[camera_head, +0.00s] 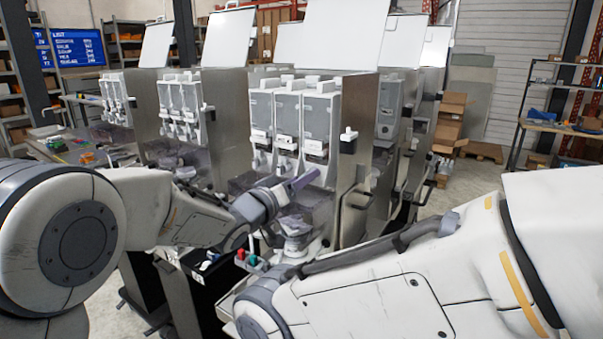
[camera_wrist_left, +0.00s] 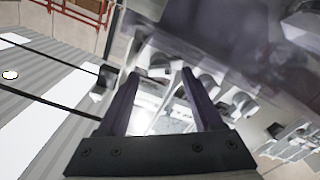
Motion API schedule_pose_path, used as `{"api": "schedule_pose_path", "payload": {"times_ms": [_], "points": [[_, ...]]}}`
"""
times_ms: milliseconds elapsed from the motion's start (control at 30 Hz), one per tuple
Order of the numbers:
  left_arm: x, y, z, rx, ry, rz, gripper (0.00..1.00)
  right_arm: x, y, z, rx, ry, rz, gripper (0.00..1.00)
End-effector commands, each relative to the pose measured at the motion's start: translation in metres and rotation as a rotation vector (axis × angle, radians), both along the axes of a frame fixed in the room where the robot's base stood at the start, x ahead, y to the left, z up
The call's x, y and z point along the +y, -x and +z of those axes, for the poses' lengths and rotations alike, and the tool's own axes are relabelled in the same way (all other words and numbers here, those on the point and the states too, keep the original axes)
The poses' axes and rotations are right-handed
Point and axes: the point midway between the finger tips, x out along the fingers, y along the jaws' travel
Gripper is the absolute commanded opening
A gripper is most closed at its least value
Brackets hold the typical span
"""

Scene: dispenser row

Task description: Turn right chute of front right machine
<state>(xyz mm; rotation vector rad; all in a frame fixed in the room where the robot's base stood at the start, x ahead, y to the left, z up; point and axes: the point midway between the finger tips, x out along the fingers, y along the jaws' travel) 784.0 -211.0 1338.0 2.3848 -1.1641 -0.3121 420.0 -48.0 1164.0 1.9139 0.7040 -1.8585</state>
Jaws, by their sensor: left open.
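The front right machine (camera_head: 355,190) stands near the middle of the head view, a metal cabinet with grey dispensers in a row and white parts on their fronts. Its right chute (camera_head: 315,149) is at the right end of that row. My left gripper (camera_head: 300,182) is open just below the right chute, in front of the machine; I cannot tell whether it touches. In the left wrist view its two dark fingers (camera_wrist_left: 158,95) are spread, with blurred white and clear parts beyond them. My right arm crosses the lower right of the head view; its gripper is not visible.
Another dispenser machine (camera_head: 180,105) stands to the left. A small tray with red and green items (camera_head: 250,260) sits below my left wrist. A side handle (camera_head: 362,195) sticks out at the machine's right.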

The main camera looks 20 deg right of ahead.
Motion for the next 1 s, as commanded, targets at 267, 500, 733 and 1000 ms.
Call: {"api": "schedule_pose_path", "payload": {"times_ms": [267, 500, 733, 1000], "points": [[-0.005, -0.004, -0.001, 0.0, 0.0, 0.0, 0.68, 0.0, 0.0, 0.002, 0.0, 0.0, 0.0, 0.45], [-0.005, -0.004, -0.001, 0.0, 0.0, 0.0, 0.1, 0.0, 0.0, 0.002, 0.0, 0.0, 0.0, 0.45], [-0.004, -0.004, -0.001, -0.004, -0.003, 0.0, 0.0, 0.0, 0.0, 0.001, 0.0, 0.0, 0.0, 0.45], [-0.004, -0.003, -0.003, -0.072, -0.054, 0.001, 0.0, 0.0, 0.0, -0.011, 0.0, 0.0, 0.0, 0.45]]}}
